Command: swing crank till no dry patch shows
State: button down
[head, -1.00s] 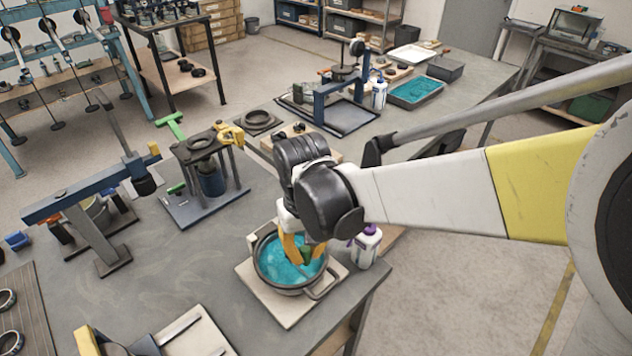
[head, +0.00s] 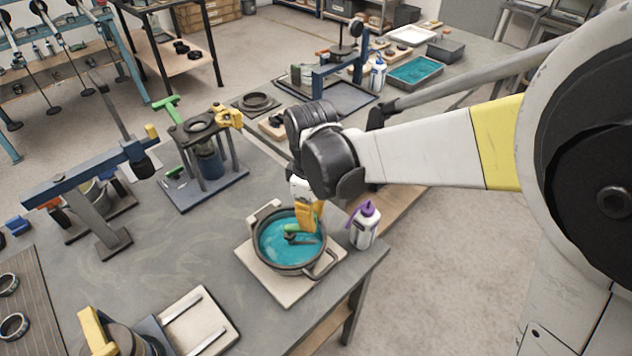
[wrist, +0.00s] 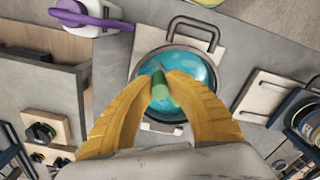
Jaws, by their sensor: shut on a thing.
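A round grey pot (head: 252,262) with two loop handles stands on a pale board (head: 262,279) near the table's edge. Teal liquid (head: 278,250) covers the floor of it that I can see. A dark crank arm (head: 303,240) with a green grip (head: 291,228) lies inside the pot. My gripper (head: 306,226) reaches in over the back right rim. In the wrist view my yellow fingers (wrist: 162,92) are shut on the green grip. The fingers hide part of the liquid, so I cannot tell whether a dry patch lies under them.
A white bottle with a purple top (head: 364,226) stands close to the right of the pot. A blue lever frame (head: 90,180) and a black stand with a ring (head: 205,150) stand to the left. A pale board with rails (head: 200,322) lies in front.

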jog(key=n, duration=0.1)
jog(key=w+n, duration=0.1)
jog(key=n, duration=0.1)
jog(key=w+n, duration=0.1)
jog(key=n, duration=0.1)
jog(key=shift+w+a, duration=0.2)
jog(key=shift+a, duration=0.2)
jog(key=shift+n, duration=0.3)
jog(key=c, duration=1.3)
grip_release()
jog(key=shift+w, duration=0.1)
jog(key=shift+c, duration=0.2)
notch_tip(320, 180, up, 12)
